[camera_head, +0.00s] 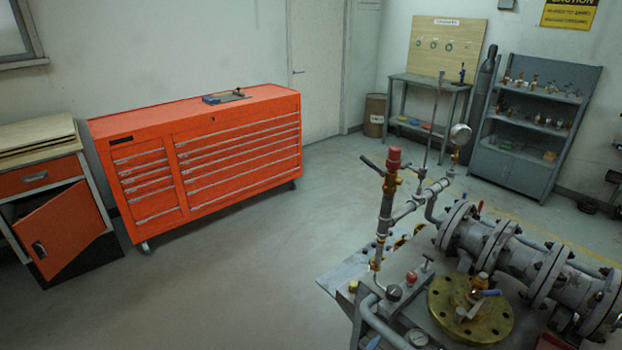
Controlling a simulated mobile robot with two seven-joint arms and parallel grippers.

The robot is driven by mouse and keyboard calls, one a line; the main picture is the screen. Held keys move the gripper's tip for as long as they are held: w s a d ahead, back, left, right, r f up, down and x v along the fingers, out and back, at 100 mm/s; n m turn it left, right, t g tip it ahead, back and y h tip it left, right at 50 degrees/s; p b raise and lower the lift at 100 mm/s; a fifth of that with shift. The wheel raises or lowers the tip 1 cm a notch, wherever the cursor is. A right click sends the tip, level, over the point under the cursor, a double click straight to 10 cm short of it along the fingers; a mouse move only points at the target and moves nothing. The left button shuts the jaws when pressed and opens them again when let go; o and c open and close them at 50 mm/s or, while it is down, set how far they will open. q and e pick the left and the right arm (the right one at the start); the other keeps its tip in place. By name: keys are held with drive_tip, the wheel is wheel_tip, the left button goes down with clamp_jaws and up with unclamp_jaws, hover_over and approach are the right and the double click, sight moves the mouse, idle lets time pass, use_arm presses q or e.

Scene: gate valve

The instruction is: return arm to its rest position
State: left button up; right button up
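Neither of my arms and neither gripper shows in the head view. The gate valve assembly stands at the lower right on a grey metal bench (338,278). It has a flanged grey pipe (512,255) with large bolts and a round brass flange (447,308) with a fitting on top. A thin upright pipe with a red cap (394,155) and a dark handle rises at its left. A round pressure gauge (460,133) stands on a stem behind it.
A red tool chest (215,165) on casters stands at the left, with a small tray on top. A cabinet (70,225) with its door ajar is at the far left. A grey shelf unit (520,170) and a workbench (428,83) stand behind. The floor between is clear.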

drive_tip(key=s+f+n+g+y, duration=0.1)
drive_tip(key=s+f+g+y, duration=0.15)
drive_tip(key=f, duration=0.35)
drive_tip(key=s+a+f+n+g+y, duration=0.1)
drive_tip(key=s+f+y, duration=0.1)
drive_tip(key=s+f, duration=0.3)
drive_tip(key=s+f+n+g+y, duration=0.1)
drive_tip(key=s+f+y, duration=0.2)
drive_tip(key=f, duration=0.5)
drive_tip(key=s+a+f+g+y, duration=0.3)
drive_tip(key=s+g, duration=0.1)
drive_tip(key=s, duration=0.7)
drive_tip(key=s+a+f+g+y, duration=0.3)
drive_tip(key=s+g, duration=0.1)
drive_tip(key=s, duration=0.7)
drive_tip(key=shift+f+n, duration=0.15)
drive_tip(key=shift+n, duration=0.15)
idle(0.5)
